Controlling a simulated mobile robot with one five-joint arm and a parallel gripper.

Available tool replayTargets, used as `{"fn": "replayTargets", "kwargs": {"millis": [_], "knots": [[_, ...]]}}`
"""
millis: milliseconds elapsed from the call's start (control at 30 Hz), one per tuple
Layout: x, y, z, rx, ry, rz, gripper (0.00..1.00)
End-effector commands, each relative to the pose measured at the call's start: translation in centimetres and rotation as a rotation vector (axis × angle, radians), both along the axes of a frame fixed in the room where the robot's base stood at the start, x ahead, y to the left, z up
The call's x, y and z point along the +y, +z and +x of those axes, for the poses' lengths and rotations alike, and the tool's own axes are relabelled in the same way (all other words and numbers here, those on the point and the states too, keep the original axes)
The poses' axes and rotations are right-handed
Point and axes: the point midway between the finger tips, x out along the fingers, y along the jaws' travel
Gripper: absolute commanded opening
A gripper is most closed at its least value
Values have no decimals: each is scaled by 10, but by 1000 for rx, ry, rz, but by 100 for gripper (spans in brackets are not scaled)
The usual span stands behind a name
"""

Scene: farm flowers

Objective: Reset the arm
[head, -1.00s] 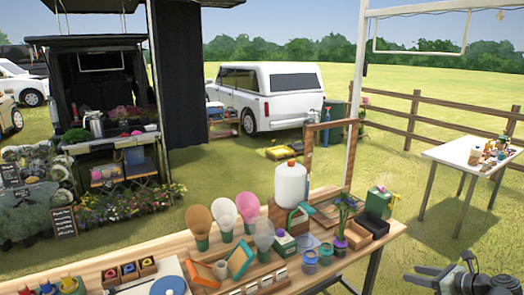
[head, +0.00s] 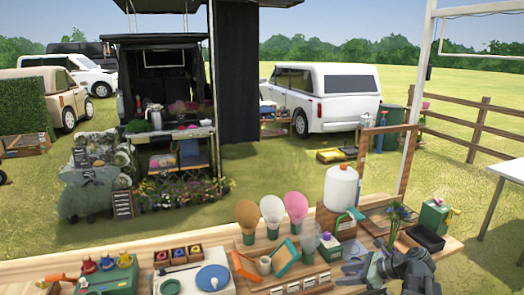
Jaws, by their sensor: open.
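My gripper (head: 346,273) is dark grey and shows at the lower right of the head view. Its jaws are open, pointing left, and nothing shows between them. It appears in front of the right part of the wooden table (head: 455,246). The arm behind it runs to the bottom edge of the picture. Whether the gripper touches anything on the table cannot be told.
A white table (head: 507,168) stands at right. Grass lies beyond.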

Motion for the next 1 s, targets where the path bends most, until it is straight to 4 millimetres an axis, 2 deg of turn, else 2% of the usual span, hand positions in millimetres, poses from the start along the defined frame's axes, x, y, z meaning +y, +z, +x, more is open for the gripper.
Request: {"fn": "replayTargets", "kwargs": {"millis": [33,100,200,300,400,467,533,700,800,900,1000], "knots": [[47,-9,3,1,116,-62,46],[99,-23,2,-13,283,-168,46],[155,-42,-8,-53,521,-322,46],[195,-58,-22,-107,759,-470,46],[221,-72,-38,-174,1021,-628,46],[225,-79,-46,-215,1184,-722,46],[219,-85,-53,-253,1352,-816,46],[177,-91,-63,-315,1705,-976,46],[164,-91,-65,-357,1876,-1014,46],[162,-91,-65,-411,1979,-1013,46],[164,-91,-65,-434,2012,-1010,46]]}}
